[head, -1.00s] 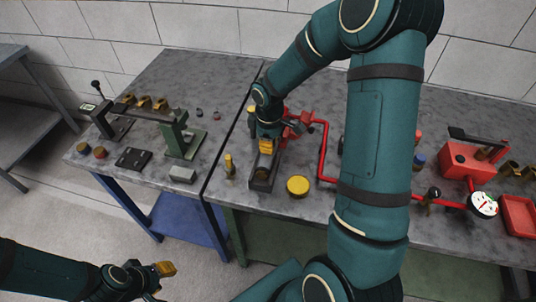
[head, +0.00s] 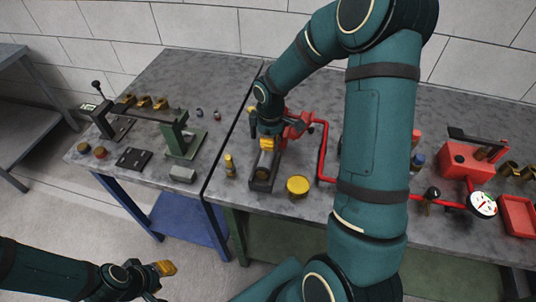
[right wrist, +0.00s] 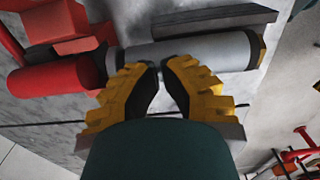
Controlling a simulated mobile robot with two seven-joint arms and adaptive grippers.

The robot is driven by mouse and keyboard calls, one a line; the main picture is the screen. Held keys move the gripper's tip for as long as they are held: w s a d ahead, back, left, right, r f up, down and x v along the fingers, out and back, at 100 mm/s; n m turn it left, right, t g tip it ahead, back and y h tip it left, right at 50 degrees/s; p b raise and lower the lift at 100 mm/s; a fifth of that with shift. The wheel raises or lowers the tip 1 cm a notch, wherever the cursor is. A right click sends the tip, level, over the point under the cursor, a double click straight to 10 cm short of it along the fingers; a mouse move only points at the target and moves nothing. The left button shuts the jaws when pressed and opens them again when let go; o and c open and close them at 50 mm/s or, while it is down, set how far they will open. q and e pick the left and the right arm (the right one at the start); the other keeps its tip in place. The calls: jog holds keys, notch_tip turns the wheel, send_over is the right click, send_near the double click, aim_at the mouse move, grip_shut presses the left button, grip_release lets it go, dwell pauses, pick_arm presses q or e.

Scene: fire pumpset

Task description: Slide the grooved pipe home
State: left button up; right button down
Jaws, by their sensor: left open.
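The grey grooved pipe (right wrist: 215,50) lies crosswise in the right wrist view, with a brass-coloured end at its right. Its left end is at a red cylindrical fitting (right wrist: 55,75); whether it is fully seated I cannot tell. In the head view a dark cradle (head: 262,186) on the bench holds the pipe, which is mostly hidden there. My right gripper (right wrist: 160,66) has its yellow fingertips almost together over the pipe, with nothing visible between them. It also shows at the cradle's far end in the head view (head: 267,143). My left gripper (head: 163,280) is open and empty, low in front of the benches.
A red pump box (head: 465,162) and a gauge (head: 483,204) are at right. My right arm hides the bench middle.

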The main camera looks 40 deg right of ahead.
jog(key=shift+w+d+p, duration=0.55)
jog(key=shift+w+d, duration=0.6)
jog(key=shift+d, duration=0.25)
dwell(1.9)
jog(key=shift+s+a, duration=0.1)
jog(key=shift+a, duration=0.05)
dwell(0.5)
jog(key=shift+s+a, duration=0.3)
jog(key=shift+a, duration=0.05)
jog(key=shift+r+p, duration=2.45)
jog(key=shift+r, duration=1.1)
